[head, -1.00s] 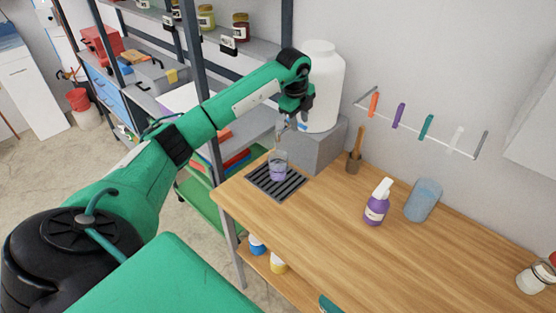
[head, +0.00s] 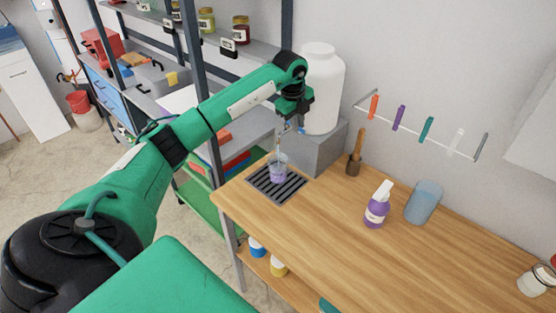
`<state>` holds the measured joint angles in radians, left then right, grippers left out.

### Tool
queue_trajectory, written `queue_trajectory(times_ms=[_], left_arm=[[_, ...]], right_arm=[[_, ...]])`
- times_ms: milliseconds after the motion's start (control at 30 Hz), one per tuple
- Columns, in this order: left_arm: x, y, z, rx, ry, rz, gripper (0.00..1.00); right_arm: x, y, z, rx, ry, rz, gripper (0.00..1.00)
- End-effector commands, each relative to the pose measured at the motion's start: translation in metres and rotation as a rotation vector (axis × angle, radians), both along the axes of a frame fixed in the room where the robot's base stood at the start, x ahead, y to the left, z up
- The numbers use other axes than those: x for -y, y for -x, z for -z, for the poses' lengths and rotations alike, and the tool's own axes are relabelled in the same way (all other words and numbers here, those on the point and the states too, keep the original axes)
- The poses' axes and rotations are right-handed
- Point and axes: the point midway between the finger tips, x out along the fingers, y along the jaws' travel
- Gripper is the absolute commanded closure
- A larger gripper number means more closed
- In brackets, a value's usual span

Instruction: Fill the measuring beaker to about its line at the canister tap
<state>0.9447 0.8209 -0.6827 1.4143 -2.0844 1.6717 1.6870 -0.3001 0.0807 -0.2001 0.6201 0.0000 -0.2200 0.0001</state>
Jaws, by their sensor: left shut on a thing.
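The white canister (head: 321,85) stands on a grey block at the back of the bench. Its tap is small and mostly hidden by my left gripper (head: 287,123); a bit of blue (head: 301,130) shows beside the fingers. My left gripper is shut at the tap, seemingly on its handle. The clear measuring beaker (head: 278,170) stands upright on the dark drip grate (head: 265,187), below the gripper. Purple liquid shows in it; its line is too small to make out. A thin streak shows between tap and beaker. My right gripper is not in view.
The grey block (head: 317,148) stands behind the grate. To the right on the wooden bench (head: 320,225) are a brush (head: 354,160), a purple spray bottle (head: 377,207), a blue-tinted glass (head: 423,202) and a jar (head: 536,281). Shelving stands at the left. The bench front is clear.

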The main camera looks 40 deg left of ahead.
Motion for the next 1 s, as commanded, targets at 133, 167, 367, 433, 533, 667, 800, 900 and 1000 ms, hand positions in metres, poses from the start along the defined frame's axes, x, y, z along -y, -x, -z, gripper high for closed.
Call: queue_trajectory(times_ms=[133, 167, 367, 433, 533, 667, 800, 900, 1000], left_arm=[[-0.0008, 0.0027, 0.0001, 0.001, 0.001, 0.059, 1.0], [-0.0007, 0.0028, 0.0, 0.001, 0.001, 0.061, 1.0], [-0.0005, 0.0026, -0.0004, 0.0, 0.001, 0.056, 1.0], [-0.0001, 0.0015, -0.0011, 0.001, 0.0, 0.036, 1.0], [-0.0002, 0.0013, -0.0003, 0.001, 0.001, 0.029, 1.0], [-0.0002, 0.0013, -0.0003, 0.001, 0.001, 0.029, 1.0], [-0.0002, 0.0013, -0.0003, 0.001, 0.001, 0.029, 1.0], [-0.0002, 0.0013, -0.0003, 0.001, 0.001, 0.029, 1.0], [-0.0003, 0.0012, -0.0003, 0.001, 0.001, 0.029, 1.0]], right_arm=[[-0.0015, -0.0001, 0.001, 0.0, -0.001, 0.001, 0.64], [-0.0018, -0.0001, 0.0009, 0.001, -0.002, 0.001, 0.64], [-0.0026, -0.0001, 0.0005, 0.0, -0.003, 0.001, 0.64], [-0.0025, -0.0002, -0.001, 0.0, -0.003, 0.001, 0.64], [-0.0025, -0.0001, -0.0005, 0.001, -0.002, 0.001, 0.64], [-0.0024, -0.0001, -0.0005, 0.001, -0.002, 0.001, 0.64], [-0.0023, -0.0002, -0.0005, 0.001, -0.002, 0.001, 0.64], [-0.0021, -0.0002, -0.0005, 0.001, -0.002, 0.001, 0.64], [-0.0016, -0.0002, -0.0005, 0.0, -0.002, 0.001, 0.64]])
